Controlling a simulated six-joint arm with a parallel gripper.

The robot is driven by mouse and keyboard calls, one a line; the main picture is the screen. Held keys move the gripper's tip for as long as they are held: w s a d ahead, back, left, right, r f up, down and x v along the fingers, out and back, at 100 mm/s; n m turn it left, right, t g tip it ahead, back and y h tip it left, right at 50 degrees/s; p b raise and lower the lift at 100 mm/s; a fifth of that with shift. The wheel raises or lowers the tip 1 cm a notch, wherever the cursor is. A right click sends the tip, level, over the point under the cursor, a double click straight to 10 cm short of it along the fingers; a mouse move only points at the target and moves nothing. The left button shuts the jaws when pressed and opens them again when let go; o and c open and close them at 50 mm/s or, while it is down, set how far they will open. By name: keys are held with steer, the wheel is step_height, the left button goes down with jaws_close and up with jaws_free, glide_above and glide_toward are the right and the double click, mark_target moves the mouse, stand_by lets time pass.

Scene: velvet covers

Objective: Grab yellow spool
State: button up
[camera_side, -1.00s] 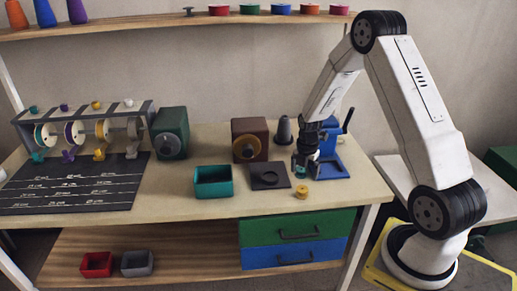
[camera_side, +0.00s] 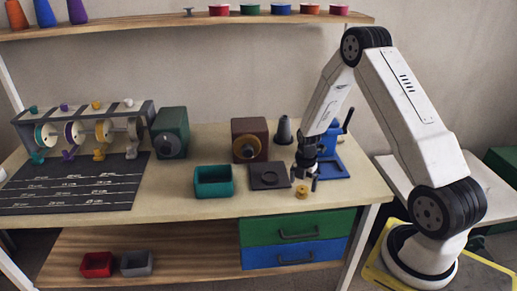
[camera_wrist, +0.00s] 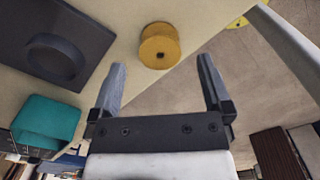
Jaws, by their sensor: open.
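The yellow spool (camera_side: 302,191) stands on the table near its front edge, to the right of the dark square plate. It also shows in the wrist view (camera_wrist: 160,47), beyond the fingertips and between their lines. My gripper (camera_side: 305,181) is above and very close to the spool in the side view. In the wrist view my gripper (camera_wrist: 163,75) has its two fingers spread wide with nothing between them. The spool looks clear of both fingers.
A teal box (camera_side: 214,193) is further left. A blue stand with a lever (camera_side: 331,166) and a grey cone (camera_side: 284,130) stand behind. The table's front edge is close to the spool.

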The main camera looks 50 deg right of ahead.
steer(key=shift+f, duration=1.4)
steer(key=c, duration=1.3)
steer(key=shift+r, duration=0.2)
steer(key=shift+r, duration=0.85)
steer(key=s+a+r, duration=0.5)
steer(key=s+r, duration=0.6)
steer(key=s, duration=0.1)
steer(key=shift+s+a, duration=0.4)
